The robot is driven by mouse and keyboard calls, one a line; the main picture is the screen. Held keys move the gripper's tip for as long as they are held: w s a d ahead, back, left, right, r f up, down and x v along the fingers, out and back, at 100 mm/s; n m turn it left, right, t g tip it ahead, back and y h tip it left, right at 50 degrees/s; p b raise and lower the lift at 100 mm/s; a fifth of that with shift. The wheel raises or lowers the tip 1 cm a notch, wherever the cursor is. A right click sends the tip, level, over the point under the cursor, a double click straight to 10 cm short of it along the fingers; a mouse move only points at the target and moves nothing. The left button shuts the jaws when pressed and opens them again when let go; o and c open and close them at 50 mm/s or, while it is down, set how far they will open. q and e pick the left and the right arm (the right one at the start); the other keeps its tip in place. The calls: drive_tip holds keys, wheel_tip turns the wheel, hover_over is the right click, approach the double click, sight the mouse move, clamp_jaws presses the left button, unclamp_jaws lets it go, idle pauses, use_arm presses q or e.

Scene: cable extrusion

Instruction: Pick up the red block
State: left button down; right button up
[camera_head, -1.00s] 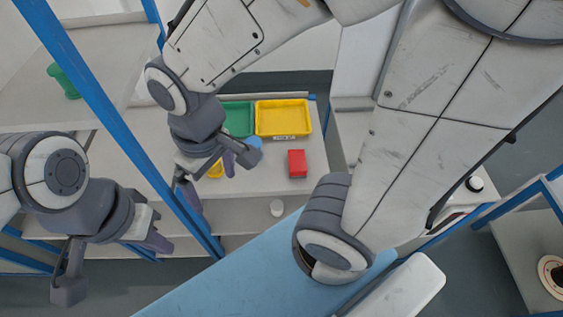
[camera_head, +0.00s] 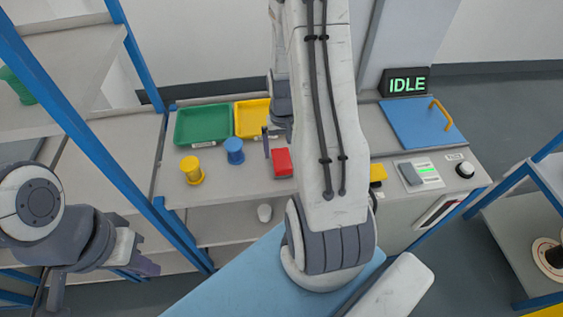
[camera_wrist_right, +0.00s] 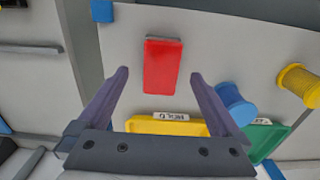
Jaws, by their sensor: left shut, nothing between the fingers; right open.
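The red block (camera_head: 282,162) lies on the grey worktop in front of the yellow tray. It also shows in the right wrist view (camera_wrist_right: 163,65), ahead of and between the two purple fingers. My right gripper (camera_wrist_right: 160,76) is open and empty, its fingers pointing at the block, one to each side in that view. In the head view my right forearm hides most of this gripper, and one purple finger shows just left of the block. My left gripper (camera_head: 146,265) is shut and empty at the lower left, far from the block.
A green tray (camera_head: 203,126) and a yellow tray (camera_head: 252,118) stand behind the block. A blue spool (camera_head: 234,151) and a yellow spool (camera_head: 192,170) stand to its left. Blue posts (camera_head: 90,135) stand at left.

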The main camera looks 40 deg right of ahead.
sight(281, 158)
drive_tip(key=shift+w+d+f+p, duration=0.1)
drive_tip(key=shift+w+f+p, duration=0.05)
drive_tip(key=shift+f, duration=0.85)
drive_tip(key=shift+w+f+p, duration=0.2)
drive_tip(key=shift+f, duration=0.75)
drive_tip(key=shift+w+d+f+p, duration=0.1)
drive_tip(key=shift+w+f+p, duration=0.05)
drive_tip(key=shift+f, duration=0.85)
drive_tip(key=c, duration=1.3)
drive_tip(key=shift+c, duration=0.2)
